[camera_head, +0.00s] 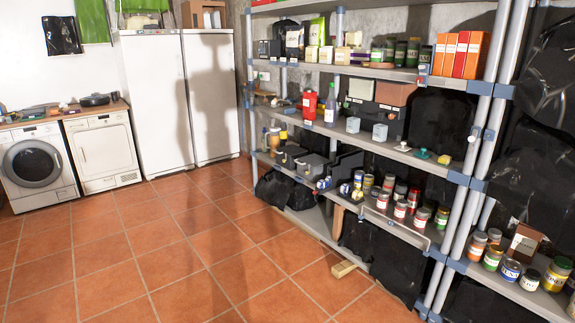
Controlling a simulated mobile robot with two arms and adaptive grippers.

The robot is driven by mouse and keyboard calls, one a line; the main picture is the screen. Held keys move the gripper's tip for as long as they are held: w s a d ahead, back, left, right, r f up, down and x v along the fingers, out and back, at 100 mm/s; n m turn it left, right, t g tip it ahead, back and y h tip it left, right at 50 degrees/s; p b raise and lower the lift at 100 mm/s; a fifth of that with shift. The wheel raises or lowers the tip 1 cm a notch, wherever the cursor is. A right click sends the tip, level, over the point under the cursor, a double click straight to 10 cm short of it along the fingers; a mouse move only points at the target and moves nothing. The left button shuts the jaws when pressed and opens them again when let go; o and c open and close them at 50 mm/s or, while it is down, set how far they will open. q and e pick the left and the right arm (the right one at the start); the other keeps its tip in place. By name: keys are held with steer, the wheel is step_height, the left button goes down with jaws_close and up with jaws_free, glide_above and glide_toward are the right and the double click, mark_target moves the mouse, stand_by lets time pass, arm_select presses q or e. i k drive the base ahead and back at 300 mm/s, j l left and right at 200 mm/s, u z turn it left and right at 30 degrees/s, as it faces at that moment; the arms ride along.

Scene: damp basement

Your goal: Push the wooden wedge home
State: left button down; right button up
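The wooden wedge (344,268) is a small pale piece of wood on the tiled floor, at the foot of the metal shelving. Its near end sticks out in front of the bottom shelf's edge (318,230). Its far end is close to that edge; I cannot tell whether it touches it or reaches under it. Neither of my grippers is in view.
The shelving (455,175) fills the right side, loaded with cans, bottles, boxes and black bags. A black bag (370,244) hangs low beside the wedge. White cabinets (160,100) and a washing machine (34,165) stand at the back left. The terracotta floor (180,255) is clear.

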mark_target(339, 271)
steer(key=i+j+z, duration=0.1)
steer(key=i, duration=0.8)
steer(key=i+j+z, duration=0.15)
steer(key=i, duration=0.75)
